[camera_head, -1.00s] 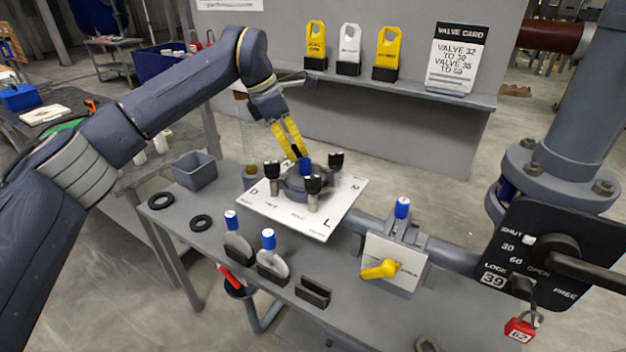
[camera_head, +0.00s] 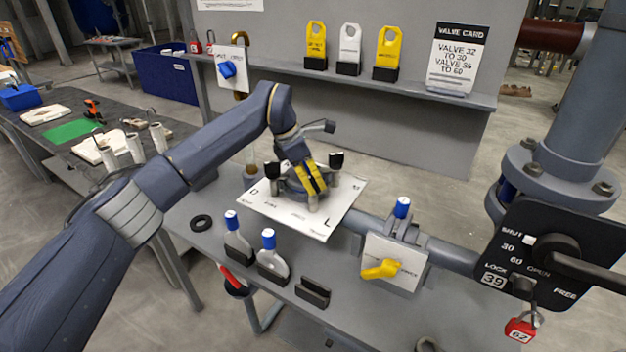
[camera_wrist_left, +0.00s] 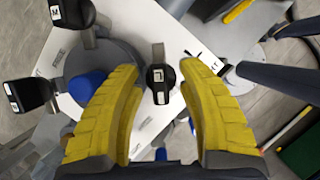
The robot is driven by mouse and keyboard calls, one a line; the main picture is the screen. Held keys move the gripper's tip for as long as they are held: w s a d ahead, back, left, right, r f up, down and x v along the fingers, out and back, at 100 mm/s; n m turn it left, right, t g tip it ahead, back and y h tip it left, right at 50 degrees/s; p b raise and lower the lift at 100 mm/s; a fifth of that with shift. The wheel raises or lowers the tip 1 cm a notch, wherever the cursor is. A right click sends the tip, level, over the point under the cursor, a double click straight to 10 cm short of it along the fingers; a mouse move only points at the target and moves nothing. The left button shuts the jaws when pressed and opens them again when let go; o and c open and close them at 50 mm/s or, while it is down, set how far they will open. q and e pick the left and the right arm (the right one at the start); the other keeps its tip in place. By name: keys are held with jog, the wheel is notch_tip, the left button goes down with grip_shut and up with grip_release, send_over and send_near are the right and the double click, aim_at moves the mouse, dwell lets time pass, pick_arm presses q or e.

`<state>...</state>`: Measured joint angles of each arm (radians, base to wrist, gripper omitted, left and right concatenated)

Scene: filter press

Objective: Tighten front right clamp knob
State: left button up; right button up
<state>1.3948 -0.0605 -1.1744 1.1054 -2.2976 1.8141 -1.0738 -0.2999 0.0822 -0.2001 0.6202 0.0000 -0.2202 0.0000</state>
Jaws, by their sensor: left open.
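The filter housing stands on a white lettered plate (camera_head: 262,212) with black clamp knobs around it. The front right knob (camera_wrist_left: 160,82), marked L, lies between the yellow fingers of my open left gripper (camera_wrist_left: 160,72) in the wrist view, with gaps on both sides. In the head view my left gripper (camera_head: 313,187) points down over this knob and hides most of it. The back right knob (camera_head: 336,160) and the left knob (camera_head: 271,170) stand clear. A blue part (camera_wrist_left: 86,85) shows beside the left finger in the wrist view. My right gripper is not in view.
Blue-capped bottles (camera_head: 268,255) stand at the bench front beside a dark holder (camera_head: 313,291). A yellow valve handle (camera_head: 382,269) and a pipe lie to the right. A black ring (camera_head: 201,222) lies to the left. A shelf (camera_head: 400,85) runs behind.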

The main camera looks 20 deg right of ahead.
pick_arm(q)
grip_shut()
dwell(0.3)
dwell(0.3)
jog(key=n+t, duration=0.2)
jog(key=n, duration=0.3)
jog(key=n+t+y, duration=0.1)
jog(key=n, duration=0.3)
jog(key=n+y, duration=0.1)
jog(key=n, duration=0.1)
jog(key=n+t, duration=0.1)
jog(key=n, duration=0.2)
jog(key=shift+y, duration=0.4)
jog(key=shift+n+t+y, duration=0.3)
jog(key=shift+n+y, duration=0.4)
jog(key=shift+n, duration=1.2)
